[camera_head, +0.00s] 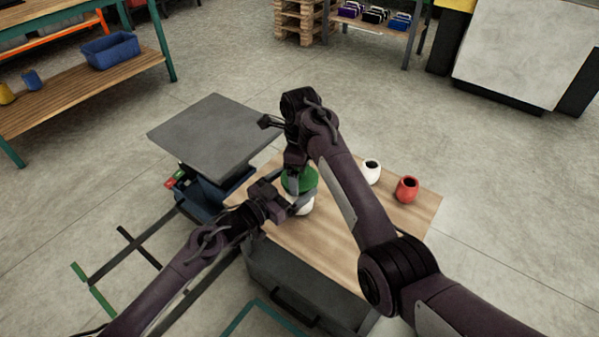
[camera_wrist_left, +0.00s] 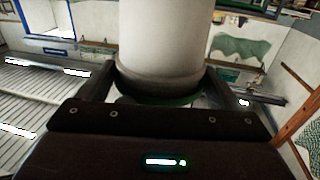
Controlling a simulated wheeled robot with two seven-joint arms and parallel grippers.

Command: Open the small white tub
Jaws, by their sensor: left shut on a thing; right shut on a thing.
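The small white tub (camera_head: 305,207) is over the wooden tabletop, mostly hidden behind my left gripper. Its green lid (camera_head: 306,180) shows directly above it; I cannot tell whether the lid is loose. My left gripper (camera_head: 292,203) is shut on the tub's side. In the left wrist view the white tub body (camera_wrist_left: 160,40) fills the space between the fingers, with a strip of the green lid (camera_wrist_left: 165,100) at its lower end in the picture. My right gripper (camera_head: 299,172) comes from above and is shut on the lid; its fingertips are partly hidden.
A white pot (camera_head: 371,172) and a red pot (camera_head: 406,189) stand to the right on the wooden tabletop (camera_head: 325,240). A grey lift table (camera_head: 215,135) adjoins at the back left. A shelf with a blue crate (camera_head: 110,50) stands further off. The tabletop's front is clear.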

